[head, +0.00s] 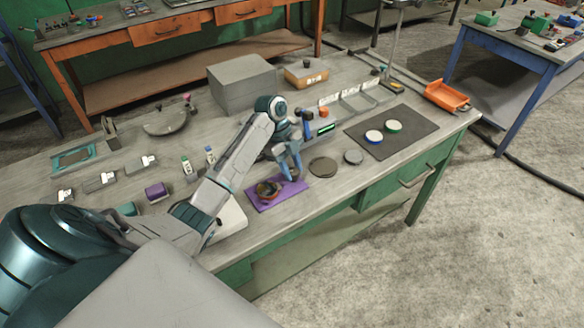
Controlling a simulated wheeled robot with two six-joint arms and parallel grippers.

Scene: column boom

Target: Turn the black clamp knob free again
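My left arm reaches in from the lower left across the bench. Its gripper (290,170) points down with blue fingers over the right part of a purple mat (293,187). The fingers look a little apart, with nothing seen between them. A small dark, brownish round part (268,189) sits on the mat just left of the fingers. An upright metal column (396,38) stands at the bench's far right. I cannot make out for sure which small dark part is the black clamp knob. My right gripper is out of view.
Dark discs (323,167) lie right of the mat. A dark grey pad (408,143) holds a blue-rimmed and a green-rimmed dish. A grey block (243,86), a wooden box (306,75) and an orange tray (446,96) stand farther back. Small bottles (187,166) stand left of my arm.

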